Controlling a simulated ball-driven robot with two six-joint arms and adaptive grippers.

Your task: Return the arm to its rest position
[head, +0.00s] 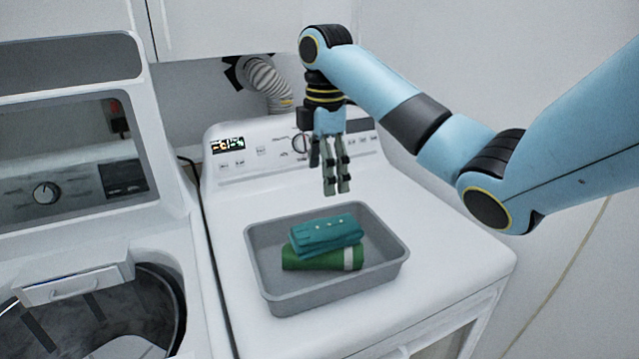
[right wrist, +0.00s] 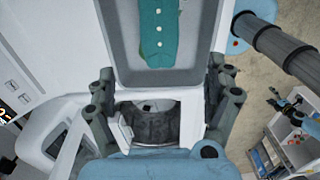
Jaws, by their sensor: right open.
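My right gripper (head: 337,190) hangs pointing down above the back part of the dryer top, behind the grey tray (head: 335,302). Its fingers are apart in the right wrist view (right wrist: 163,88), with nothing between them. A folded teal cloth (head: 327,234) lies on a rolled green cloth (head: 318,262) with a pale band, both inside the tray. The gripper is clear of the tray and cloths. The right wrist view also shows the teal cloth (right wrist: 159,30) in the tray. My left gripper is out of view.
The tray stands on the white dryer (head: 440,255), whose control panel (head: 262,143) rises behind the gripper. An open washer (head: 65,291) stands at the left. A vent hose (head: 263,83) runs behind the panel. A wall stands at the right; the dryer top right of the tray is free.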

